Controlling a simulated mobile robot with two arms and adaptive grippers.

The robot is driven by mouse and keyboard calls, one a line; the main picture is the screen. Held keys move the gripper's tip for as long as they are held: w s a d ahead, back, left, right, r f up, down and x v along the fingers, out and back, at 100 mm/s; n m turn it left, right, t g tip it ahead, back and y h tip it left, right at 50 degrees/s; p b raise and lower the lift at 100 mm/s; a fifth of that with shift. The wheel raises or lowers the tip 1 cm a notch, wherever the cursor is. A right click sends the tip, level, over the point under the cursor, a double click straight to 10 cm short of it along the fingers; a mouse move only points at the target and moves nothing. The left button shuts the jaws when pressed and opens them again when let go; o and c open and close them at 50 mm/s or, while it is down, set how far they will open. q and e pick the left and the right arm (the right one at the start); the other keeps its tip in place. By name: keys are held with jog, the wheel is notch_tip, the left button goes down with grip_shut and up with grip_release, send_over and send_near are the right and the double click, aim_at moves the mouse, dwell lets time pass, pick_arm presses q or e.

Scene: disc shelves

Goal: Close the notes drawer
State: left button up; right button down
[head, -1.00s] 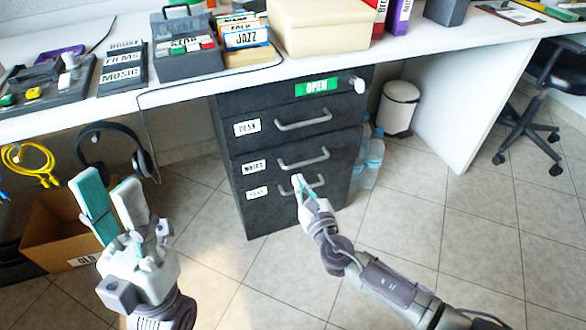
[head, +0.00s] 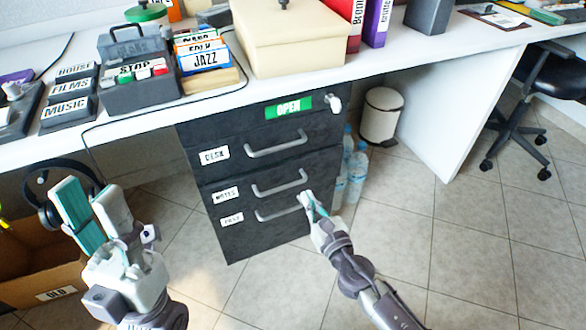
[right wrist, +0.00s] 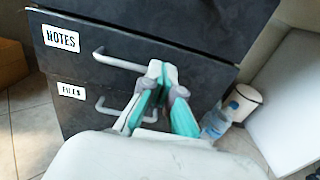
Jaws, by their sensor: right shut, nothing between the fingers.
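The notes drawer (head: 240,197) is the dark drawer labelled NOTES in the cabinet under the desk. Its front looks about flush with its neighbours; I cannot tell if a small gap remains. Its grey bar handle (head: 280,183) also shows in the right wrist view (right wrist: 118,60). My right gripper (head: 306,197) is shut and empty, near the drawer front just below the right end of that handle. In the right wrist view its fingertips (right wrist: 162,68) overlap the handle's right end; contact is unclear. My left gripper (head: 82,205) is open and empty, left of the cabinet.
The desk drawer (head: 225,150) is above and the lowest drawer (head: 245,235) below. Bottles (head: 357,165) and a white bin (head: 381,115) stand to the right. A cardboard box (head: 60,270) is at left. Floor in front is clear.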

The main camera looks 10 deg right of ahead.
aim_at(289, 164)
jog(key=b+x, duration=0.1)
jog(key=x, duration=0.9)
jog(key=shift+w+f, duration=0.1)
jog(key=shift+w, duration=0.15)
jog(key=shift+a, duration=0.1)
jog(key=shift+w+a+b, duration=0.2)
jog(key=shift+w+b, duration=0.15)
jog(key=shift+w, duration=0.6)
jog(key=shift+d+r, duration=0.1)
jog(key=shift+r, duration=0.2)
